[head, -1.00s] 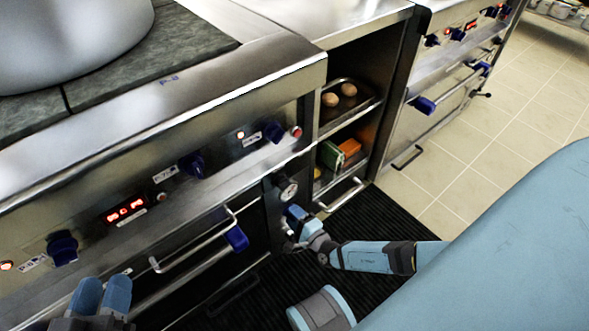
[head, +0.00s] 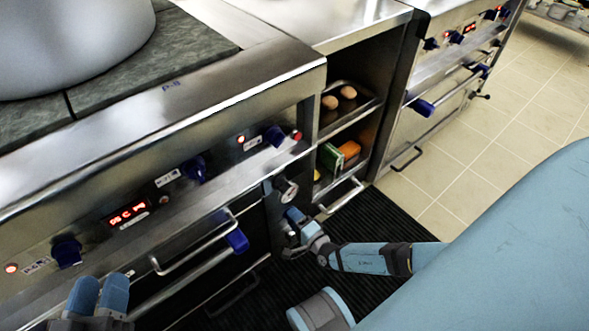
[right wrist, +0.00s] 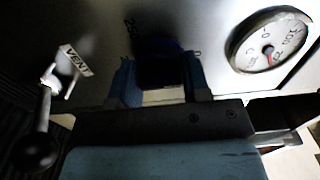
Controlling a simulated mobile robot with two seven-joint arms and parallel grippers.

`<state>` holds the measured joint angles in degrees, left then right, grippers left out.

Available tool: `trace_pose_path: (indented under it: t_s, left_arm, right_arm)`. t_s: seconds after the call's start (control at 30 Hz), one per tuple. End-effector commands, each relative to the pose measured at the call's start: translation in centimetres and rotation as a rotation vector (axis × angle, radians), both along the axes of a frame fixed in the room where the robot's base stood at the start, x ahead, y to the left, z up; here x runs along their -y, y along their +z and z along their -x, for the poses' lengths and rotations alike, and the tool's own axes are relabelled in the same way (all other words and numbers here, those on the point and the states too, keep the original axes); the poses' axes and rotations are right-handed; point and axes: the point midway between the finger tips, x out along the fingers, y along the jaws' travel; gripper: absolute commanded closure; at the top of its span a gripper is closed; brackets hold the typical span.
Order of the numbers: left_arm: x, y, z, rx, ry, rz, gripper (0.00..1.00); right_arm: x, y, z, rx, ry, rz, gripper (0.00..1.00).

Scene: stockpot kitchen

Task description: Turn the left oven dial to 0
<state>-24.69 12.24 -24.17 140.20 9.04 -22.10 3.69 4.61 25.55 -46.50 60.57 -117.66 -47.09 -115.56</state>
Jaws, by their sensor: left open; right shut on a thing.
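My right gripper (head: 292,216) is at the front of the left oven, just below the round gauge (head: 287,190). In the right wrist view its two blue fingers (right wrist: 161,84) are shut on the sides of a dark blue oven dial (right wrist: 165,66). A printed "250" shows on the panel up and to the left of the dial. In the head view my gripper hides the dial. My left gripper (head: 99,294) is open and empty at the lower left, in front of the range.
Several blue knobs (head: 194,169) line the upper panel. An oven handle with a blue end (head: 237,240) sticks out left of my right gripper. A vent lever (right wrist: 43,120) stands left of the dial. A shelf (head: 345,130) with food is to the right; the floor there is clear.

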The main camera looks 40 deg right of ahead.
Motion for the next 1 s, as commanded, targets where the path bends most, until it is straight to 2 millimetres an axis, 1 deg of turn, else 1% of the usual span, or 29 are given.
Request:
trace_pose_path:
  t_s: [0.03,0.1,0.37,0.47,0.57,0.67,0.8,1.0]
  left_arm:
    - [0.0,0.0,0.0,-0.001,0.000,0.000,0.57]
    - [0.0,0.0,0.0,-0.001,0.000,0.000,0.57]
    - [0.0,0.0,0.0,-0.001,0.001,-0.001,0.57]
    - [-0.1,0.2,0.0,0.001,0.002,-0.001,0.57]
    - [-0.1,0.9,-0.1,0.012,0.006,0.004,0.57]
    - [-0.2,1.7,0.0,0.037,0.016,0.024,0.57]
    - [-0.3,2.9,0.1,0.071,0.028,0.042,0.57]
    - [-0.4,4.3,0.2,0.114,0.040,0.062,0.57]
  right_arm:
    - [0.0,0.0,0.0,-0.001,0.000,0.002,0.50]
    - [0.0,0.0,0.0,-0.001,0.000,0.001,0.34]
    - [0.0,0.0,0.0,-0.001,0.000,0.000,0.34]
    - [0.1,0.1,0.5,-0.001,0.000,0.000,0.34]
    - [0.2,0.1,1.8,-0.003,0.001,0.000,0.34]
    - [0.4,0.2,3.8,-0.004,0.001,0.001,0.34]
    - [0.6,0.2,7.2,-0.005,0.001,0.001,0.34]
    - [0.9,0.1,11.2,-0.004,0.001,0.000,0.34]
